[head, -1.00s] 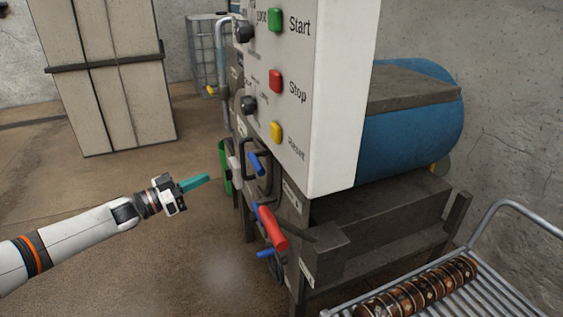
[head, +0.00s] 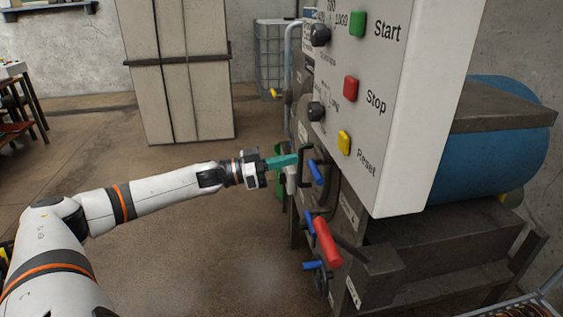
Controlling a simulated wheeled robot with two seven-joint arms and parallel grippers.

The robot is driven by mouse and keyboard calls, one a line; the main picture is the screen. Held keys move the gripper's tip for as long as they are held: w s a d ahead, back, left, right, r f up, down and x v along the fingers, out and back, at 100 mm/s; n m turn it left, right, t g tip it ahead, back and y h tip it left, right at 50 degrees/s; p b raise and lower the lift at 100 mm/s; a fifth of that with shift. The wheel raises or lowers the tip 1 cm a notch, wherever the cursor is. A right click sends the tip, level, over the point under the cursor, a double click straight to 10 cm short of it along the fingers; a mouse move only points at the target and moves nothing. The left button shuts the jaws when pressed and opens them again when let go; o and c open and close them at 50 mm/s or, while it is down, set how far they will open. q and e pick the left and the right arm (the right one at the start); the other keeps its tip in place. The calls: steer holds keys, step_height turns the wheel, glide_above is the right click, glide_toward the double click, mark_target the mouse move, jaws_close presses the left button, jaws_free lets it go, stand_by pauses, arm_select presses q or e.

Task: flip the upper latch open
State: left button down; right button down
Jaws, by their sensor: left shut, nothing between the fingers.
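My left gripper (head: 284,161) comes in from the left with teal fingers. The fingers are shut and empty. Their tips are close to the upper part of the machine's front, just left of a blue handle (head: 315,173) beside a dark bracket, which looks like the upper latch. I cannot tell whether the tips touch anything. Lower down are a red lever (head: 325,242) and another blue handle (head: 313,265). My right gripper is not in view.
The white control panel (head: 405,130) with Start, Stop and Reset buttons overhangs the handles from the right. A blue drum (head: 480,165) lies behind it. A tall beige cabinet (head: 180,70) stands at the back. The brown floor left of the machine is clear.

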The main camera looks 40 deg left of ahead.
arm_select(q)
steer(key=p, duration=0.2)
glide_above(312, 164)
steer(key=s+d, duration=0.3)
steer(key=shift+a+r, duration=0.25)
steer(key=shift+r, duration=0.2)
steer(key=f, duration=0.2)
steer(key=shift+s+a+f, duration=0.2)
steer(key=shift+f, duration=0.1)
steer(key=shift+s+a+f, duration=0.15)
steer(key=shift+f, duration=0.55)
